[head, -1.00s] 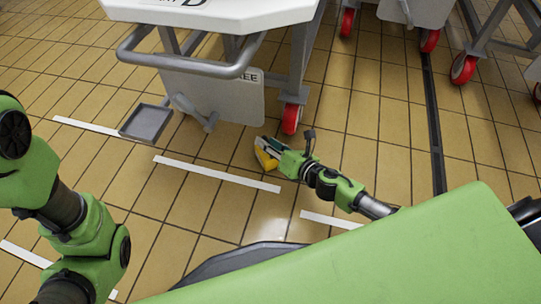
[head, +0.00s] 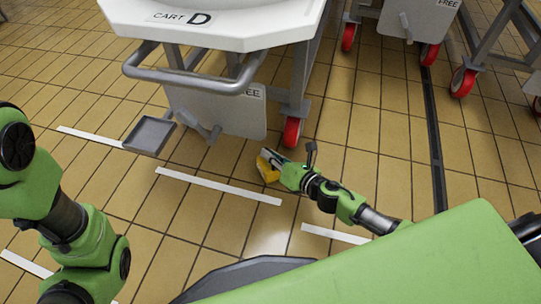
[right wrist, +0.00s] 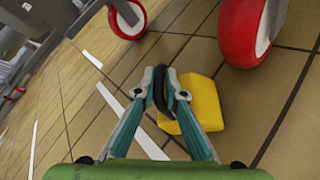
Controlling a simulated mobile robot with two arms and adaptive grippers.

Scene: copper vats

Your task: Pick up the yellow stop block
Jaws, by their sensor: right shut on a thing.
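The yellow stop block (head: 268,166) is low over the tiled floor in front of cart D, left of and nearer than the cart's red wheel. It also shows in the right wrist view (right wrist: 203,105), at and behind the fingertips. My right gripper (head: 278,160) is at the block. In the right wrist view (right wrist: 166,90) its fingers close together on a dark loop-like part against the block's left side. I cannot tell whether the block touches the floor. My left arm shows at the left, but its gripper is out of view.
Cart D (head: 215,28) stands ahead, with a grey handle bar (head: 195,84) and a red wheel (head: 292,131). A small grey tray (head: 149,136) is left of the block. More carts with red wheels are at the upper right. White floor strips (head: 220,187) cross the open floor.

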